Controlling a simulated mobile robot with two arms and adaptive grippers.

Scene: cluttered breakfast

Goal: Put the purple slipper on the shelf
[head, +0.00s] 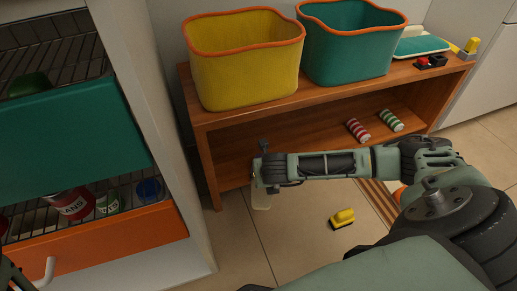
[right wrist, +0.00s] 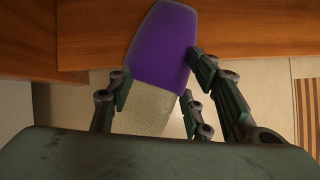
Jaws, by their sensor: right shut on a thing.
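The slipper (right wrist: 163,45) has a purple toe part and a pale, speckled sole. In the right wrist view it sits between my fingers, its purple toe pointing away over the wooden shelf's edge. My right gripper (right wrist: 155,95) is shut on the slipper. In the head view my right gripper (head: 264,172) is in front of the left part of the wooden shelf (head: 232,148), and only a pale part of the slipper (head: 262,201) shows below it. Whether the slipper touches the shelf cannot be told.
A yellow bin (head: 245,70) and a teal bin (head: 350,50) stand on the shelf's top. A yellow toy (head: 343,218) lies on the floor. An open fridge (head: 160,120) stands left.

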